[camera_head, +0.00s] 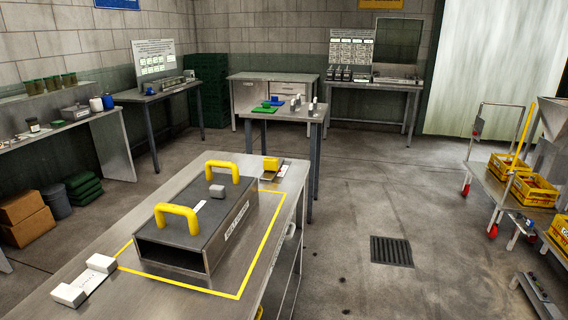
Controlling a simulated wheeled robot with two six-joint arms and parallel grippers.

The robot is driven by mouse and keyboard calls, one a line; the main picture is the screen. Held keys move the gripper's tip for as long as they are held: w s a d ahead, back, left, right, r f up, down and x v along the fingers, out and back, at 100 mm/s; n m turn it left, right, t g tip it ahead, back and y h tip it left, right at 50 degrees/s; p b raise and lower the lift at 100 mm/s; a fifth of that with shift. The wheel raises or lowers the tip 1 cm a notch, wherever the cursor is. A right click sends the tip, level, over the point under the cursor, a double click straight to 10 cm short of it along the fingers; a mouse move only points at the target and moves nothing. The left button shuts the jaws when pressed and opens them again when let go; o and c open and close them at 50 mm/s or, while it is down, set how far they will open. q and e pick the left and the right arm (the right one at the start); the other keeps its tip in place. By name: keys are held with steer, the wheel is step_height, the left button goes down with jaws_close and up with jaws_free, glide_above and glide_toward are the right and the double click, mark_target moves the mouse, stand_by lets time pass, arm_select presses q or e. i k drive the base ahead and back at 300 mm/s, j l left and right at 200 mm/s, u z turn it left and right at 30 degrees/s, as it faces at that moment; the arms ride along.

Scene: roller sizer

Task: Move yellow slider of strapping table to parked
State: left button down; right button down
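A steel table (150,300) stands in the foreground. At its far right corner a yellow block (271,163) sits on a small rail with a pale label strip; it may be the yellow slider, but I cannot read the label. At the table's near left, two white blocks (69,294) stand at the ends of another label strip. Farther back, a smaller steel table (312,122) bears green, blue and white small pieces. I cannot tell from any sign which table is the strapping table. Neither of my grippers shows in the view.
A dark box (210,222) with two yellow handles stands inside a yellow outline on the near table. A cart with yellow crates (537,190) stands at the right. The floor between, with a drain grate (391,251), is clear. Benches line the back and left walls.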

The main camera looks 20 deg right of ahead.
mark_target(269, 163)
steer(key=i+l, duration=0.1)
steer(key=l, duration=0.25)
steer(key=i+l, duration=0.15)
steer(key=l, duration=0.25)
steer(key=i+l, duration=0.1)
steer(key=l, duration=0.25)
steer(key=i+l, duration=0.1)
steer(key=l, duration=0.3)
steer(key=i+l, duration=0.15)
steer(key=l, duration=0.2)
steer(key=i+l, duration=0.1)
steer(key=l, duration=0.3)
steer(key=u, duration=0.05)
